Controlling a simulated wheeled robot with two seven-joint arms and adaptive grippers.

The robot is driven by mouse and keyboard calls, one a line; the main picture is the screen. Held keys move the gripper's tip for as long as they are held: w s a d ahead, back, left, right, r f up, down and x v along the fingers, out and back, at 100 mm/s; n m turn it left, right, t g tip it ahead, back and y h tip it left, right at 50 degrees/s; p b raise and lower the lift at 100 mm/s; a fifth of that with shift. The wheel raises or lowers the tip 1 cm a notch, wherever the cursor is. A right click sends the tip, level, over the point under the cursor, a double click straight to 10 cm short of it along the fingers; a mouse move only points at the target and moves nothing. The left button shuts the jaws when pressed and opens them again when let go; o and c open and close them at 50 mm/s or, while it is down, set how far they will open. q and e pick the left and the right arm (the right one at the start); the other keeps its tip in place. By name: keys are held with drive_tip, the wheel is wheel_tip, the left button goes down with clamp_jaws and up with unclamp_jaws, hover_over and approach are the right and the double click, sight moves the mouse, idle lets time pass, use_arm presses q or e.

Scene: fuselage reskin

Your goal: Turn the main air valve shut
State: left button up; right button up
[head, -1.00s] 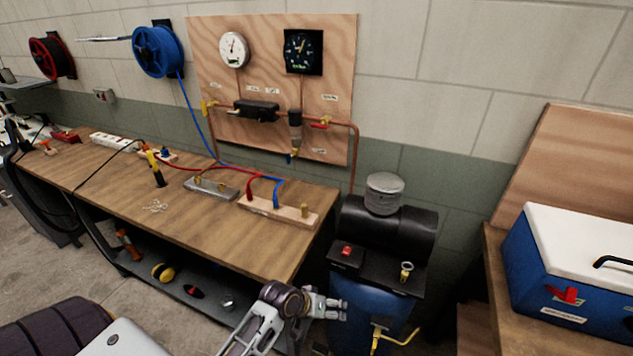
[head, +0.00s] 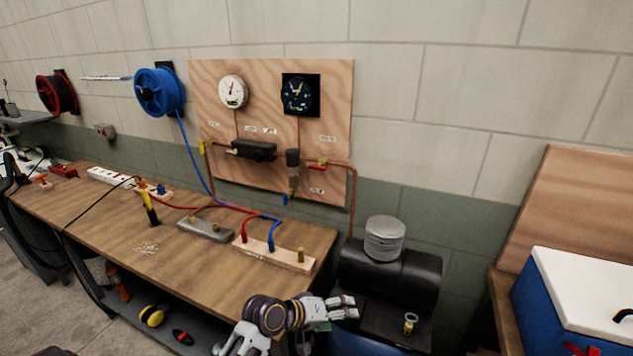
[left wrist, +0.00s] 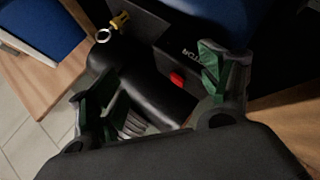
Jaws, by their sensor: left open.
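The labels are too small to read, so I cannot tell which is the main valve. My left gripper (head: 343,310) is open and empty, low in front of the black compressor (head: 400,275), well below and apart from both panel valves. In the left wrist view its green-padded fingers (left wrist: 158,65) are spread over the compressor, with a red switch (left wrist: 177,79) between them. My right gripper is out of view.
The wooden workbench (head: 115,222) holds hoses, a manifold block and tools left of the gripper. A brass fitting with a ring (head: 410,323) stands on the compressor's front. A blue and white cooler (head: 590,290) stands at the right. The wall above the compressor is clear.

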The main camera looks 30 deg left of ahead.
use_arm(q)
drive_tip(key=w+r+n+t, duration=0.1)
drive_tip(key=w+r, duration=0.1)
drive_tip(key=w+a+r+n+t+h, duration=0.1)
drive_tip(key=w+r+n, duration=0.1)
drive_tip(key=w+r+n+t, duration=0.1)
drive_tip(key=w+r, duration=0.1)
drive_tip(key=shift+w+a+n+h, duration=0.15)
drive_tip(key=shift+w+n+h, duration=0.05)
drive_tip(key=shift+n+h, duration=0.2)
drive_tip(key=w+a+r+n+t+y, duration=0.4)
drive_tip(key=a+n, duration=0.5)
drive_tip(key=n, duration=0.4)
drive_tip(key=w+a+r+n+t+y, duration=0.5)
drive_tip(key=w+a+r+n, duration=0.3)
drive_tip(key=a+r+n, duration=0.2)
drive_tip(key=n+t, duration=0.1)
drive_tip(key=n, duration=0.1)
drive_tip(key=shift+n+t, duration=0.4)
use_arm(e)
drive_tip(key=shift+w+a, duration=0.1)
use_arm(q)
drive_tip(key=shift+w, duration=0.1)
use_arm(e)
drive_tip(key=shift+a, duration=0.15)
